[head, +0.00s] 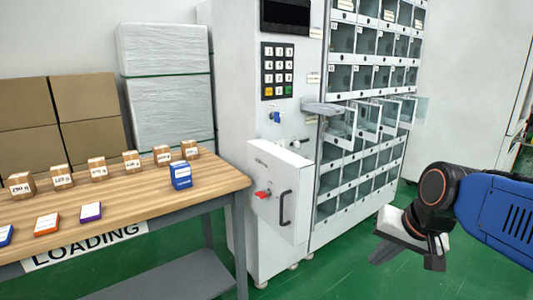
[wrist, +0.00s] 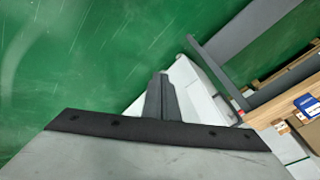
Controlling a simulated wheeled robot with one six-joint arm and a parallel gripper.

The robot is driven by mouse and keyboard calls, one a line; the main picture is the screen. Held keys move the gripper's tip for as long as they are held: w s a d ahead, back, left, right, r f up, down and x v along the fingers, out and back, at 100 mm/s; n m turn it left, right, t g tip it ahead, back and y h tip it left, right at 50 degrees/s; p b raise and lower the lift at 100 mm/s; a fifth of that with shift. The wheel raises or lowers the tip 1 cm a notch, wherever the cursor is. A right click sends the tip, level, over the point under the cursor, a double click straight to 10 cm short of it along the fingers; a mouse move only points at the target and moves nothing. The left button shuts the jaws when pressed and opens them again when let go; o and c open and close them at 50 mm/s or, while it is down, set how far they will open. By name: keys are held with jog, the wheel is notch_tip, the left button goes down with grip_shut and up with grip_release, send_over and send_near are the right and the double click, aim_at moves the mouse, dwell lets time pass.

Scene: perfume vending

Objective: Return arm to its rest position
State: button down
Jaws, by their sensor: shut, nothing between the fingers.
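My gripper (head: 408,250) is at the right of the head view, at the end of my blue arm, over the green floor. Its fingers are shut and hold nothing. In the wrist view the dark finger (wrist: 160,98) points away from the camera over the floor. The gripper is to the right of the vending cabinet (head: 277,190) and apart from it.
A wooden table (head: 130,190) at the left holds several small labelled cartons, a blue box (head: 180,176) and several flat boxes. Some compartment doors (head: 421,110) of the cabinet stand open. The green floor (head: 340,265) between cabinet and gripper is clear.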

jog(key=s+d+f+n+h, duration=0.1)
jog(key=s+d+f+n, duration=0.2)
jog(key=s, duration=0.7)
notch_tip(320, 180, down, 2)
jog(key=shift+d+f+n+h, duration=0.2)
jog(key=shift+n+h, duration=0.2)
jog(key=shift+n, duration=0.3)
